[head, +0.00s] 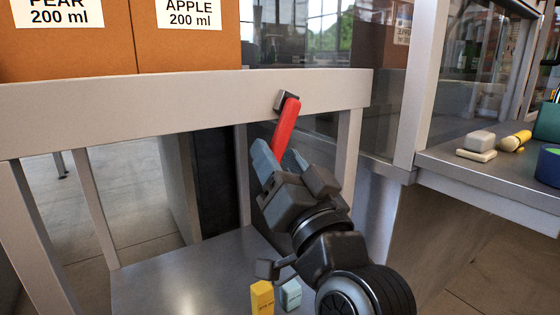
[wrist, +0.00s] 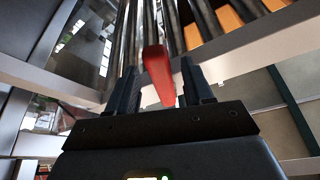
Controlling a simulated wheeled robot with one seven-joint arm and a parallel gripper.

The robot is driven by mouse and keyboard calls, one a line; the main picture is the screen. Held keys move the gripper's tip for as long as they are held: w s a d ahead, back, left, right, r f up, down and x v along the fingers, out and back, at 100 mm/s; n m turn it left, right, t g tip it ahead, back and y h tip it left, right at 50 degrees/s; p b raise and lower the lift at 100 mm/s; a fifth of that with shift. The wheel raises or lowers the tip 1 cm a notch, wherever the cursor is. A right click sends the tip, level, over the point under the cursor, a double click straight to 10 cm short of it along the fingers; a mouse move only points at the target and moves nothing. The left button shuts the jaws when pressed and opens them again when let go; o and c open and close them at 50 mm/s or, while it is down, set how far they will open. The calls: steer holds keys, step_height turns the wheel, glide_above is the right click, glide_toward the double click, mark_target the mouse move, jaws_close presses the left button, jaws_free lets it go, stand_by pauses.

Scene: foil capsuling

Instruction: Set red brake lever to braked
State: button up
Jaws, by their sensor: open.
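The red brake lever (head: 285,124) hangs from a small dark pivot block on the front beam of a grey metal frame in the head view. It slants down and slightly left. My gripper (head: 278,155) is below the pivot, with its fingertips near the lever's lower end. In the wrist view the red lever (wrist: 158,72) shows between the two dark fingers of my gripper (wrist: 157,85). The fingers stand apart on either side of it, with a visible gap at the left finger. The lever's lower end is partly hidden by my gripper in the head view.
Brown boxes labelled PEAR and APPLE (head: 190,40) stand above the beam (head: 180,98). A lower metal shelf (head: 180,275) holds a yellow item (head: 262,298) and a pale item (head: 290,294) near my arm. A side counter (head: 480,180) at right carries several small objects.

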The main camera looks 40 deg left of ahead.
steer(key=v, duration=0.8)
steer(key=shift+w, duration=0.1)
stand_by(0.4)
